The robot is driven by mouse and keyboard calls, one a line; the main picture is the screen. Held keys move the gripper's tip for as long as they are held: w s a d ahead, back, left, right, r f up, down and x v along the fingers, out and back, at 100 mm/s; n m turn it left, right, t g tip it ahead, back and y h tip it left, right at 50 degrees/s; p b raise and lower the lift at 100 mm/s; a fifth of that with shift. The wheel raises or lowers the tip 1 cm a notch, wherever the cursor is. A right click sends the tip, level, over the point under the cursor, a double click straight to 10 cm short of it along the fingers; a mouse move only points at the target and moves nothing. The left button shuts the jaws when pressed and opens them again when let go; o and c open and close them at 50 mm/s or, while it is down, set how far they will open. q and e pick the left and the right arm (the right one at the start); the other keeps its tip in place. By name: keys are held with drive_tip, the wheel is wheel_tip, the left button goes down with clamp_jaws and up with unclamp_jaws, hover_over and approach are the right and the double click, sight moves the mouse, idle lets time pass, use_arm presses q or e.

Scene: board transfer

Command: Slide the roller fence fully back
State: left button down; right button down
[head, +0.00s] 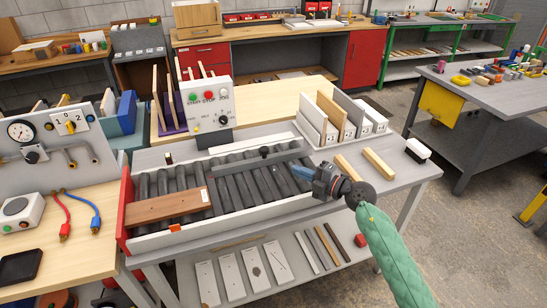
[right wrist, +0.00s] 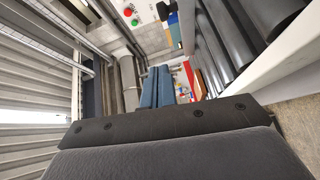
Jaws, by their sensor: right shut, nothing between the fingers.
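The roller fence (head: 240,163) is a long grey bar lying lengthwise over the dark rollers (head: 232,188), with a small black knob (head: 264,152) on it. It lies toward the back half of the roller bed, apart from the back rail. My right gripper (head: 302,173) is shut and empty at the right end of the rollers, close to the fence's right end; I cannot tell whether they touch. Its blue fingers also show together in the right wrist view (right wrist: 158,87). A brown board (head: 168,206) lies on the left rollers. My left gripper is not in view.
A control panel (head: 207,104) with buttons stands behind the rollers. A white front rail (head: 225,223) and red end plate (head: 127,203) bound the bed. A rack of upright boards (head: 335,117) stands behind right; two loose wooden strips (head: 378,160) lie right of the gripper.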

sight(264, 156)
drive_tip(key=shift+w+f+g, duration=0.2)
drive_tip(key=shift+f+g, duration=0.1)
drive_tip(key=shift+g, duration=0.1)
